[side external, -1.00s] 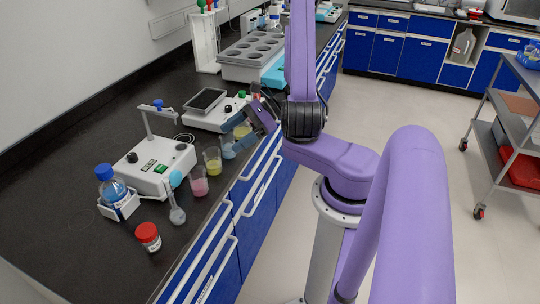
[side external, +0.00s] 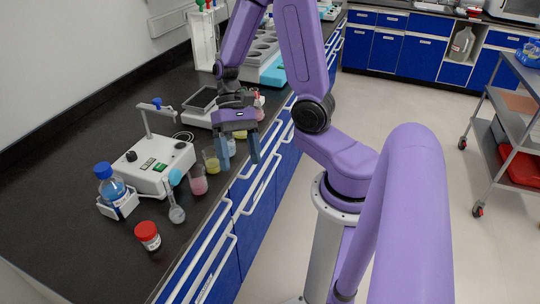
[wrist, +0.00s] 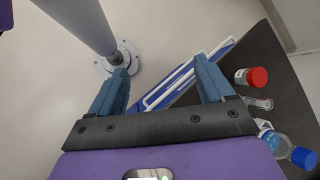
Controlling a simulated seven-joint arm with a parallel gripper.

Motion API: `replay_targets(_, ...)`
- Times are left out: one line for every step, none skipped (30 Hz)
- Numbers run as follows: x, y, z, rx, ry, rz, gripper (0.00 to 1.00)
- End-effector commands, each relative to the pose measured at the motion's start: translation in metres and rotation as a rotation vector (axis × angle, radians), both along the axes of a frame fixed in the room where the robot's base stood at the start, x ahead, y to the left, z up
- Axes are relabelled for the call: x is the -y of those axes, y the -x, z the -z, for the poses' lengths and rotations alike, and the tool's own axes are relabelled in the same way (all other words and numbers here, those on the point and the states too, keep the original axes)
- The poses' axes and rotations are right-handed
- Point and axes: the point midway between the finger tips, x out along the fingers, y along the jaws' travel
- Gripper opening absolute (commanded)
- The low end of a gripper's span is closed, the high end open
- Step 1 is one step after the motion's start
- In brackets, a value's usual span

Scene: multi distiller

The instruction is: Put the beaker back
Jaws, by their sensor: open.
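Several small beakers stand along the counter's front edge in the side view: one with pink liquid (side external: 198,184), one with yellow liquid (side external: 211,163) and a pale blue one (side external: 231,147) partly hidden by my gripper. More yellow (side external: 240,134) shows behind the fingers. My gripper (side external: 239,165) is open and points down beside these beakers at the counter edge. In the wrist view my gripper (wrist: 160,68) has nothing between its fingers; below lie floor and cabinet front. I cannot tell which beaker the task means.
A flat-topped device (side external: 200,100) and a grey rack stand behind. The near counter is mostly clear.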

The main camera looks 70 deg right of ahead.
Motion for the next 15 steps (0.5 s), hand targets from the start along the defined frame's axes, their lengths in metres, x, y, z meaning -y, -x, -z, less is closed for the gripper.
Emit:
replay_targets(-0.003,0.005,-0.002,0.03,0.018,-0.085,0.81)
replay_targets(-0.004,0.008,-0.003,0.046,0.029,-0.131,0.81)
replay_targets(-0.005,0.012,-0.005,0.066,0.042,-0.193,0.81)
replay_targets(-0.006,0.015,-0.006,0.084,0.051,-0.238,0.81)
replay_targets(-0.007,0.018,-0.007,0.1,0.061,-0.286,0.81)
replay_targets(-0.009,0.021,-0.008,0.123,0.071,-0.347,0.81)
replay_targets(-0.01,0.024,-0.009,0.141,0.079,-0.393,0.81)
replay_targets(-0.01,0.027,-0.011,0.16,0.087,-0.438,0.81)
replay_targets(-0.012,0.03,-0.012,0.185,0.097,-0.498,0.81)
replay_targets(-0.012,0.033,-0.013,0.205,0.104,-0.543,0.81)
replay_targets(-0.013,0.035,-0.015,0.225,0.111,-0.587,0.81)
replay_targets(-0.015,0.038,-0.017,0.252,0.118,-0.646,0.81)
replay_targets(-0.016,0.041,-0.018,0.273,0.124,-0.69,0.81)
replay_targets(-0.017,0.043,-0.019,0.294,0.128,-0.734,0.81)
replay_targets(-0.018,0.047,-0.022,0.323,0.133,-0.793,0.81)
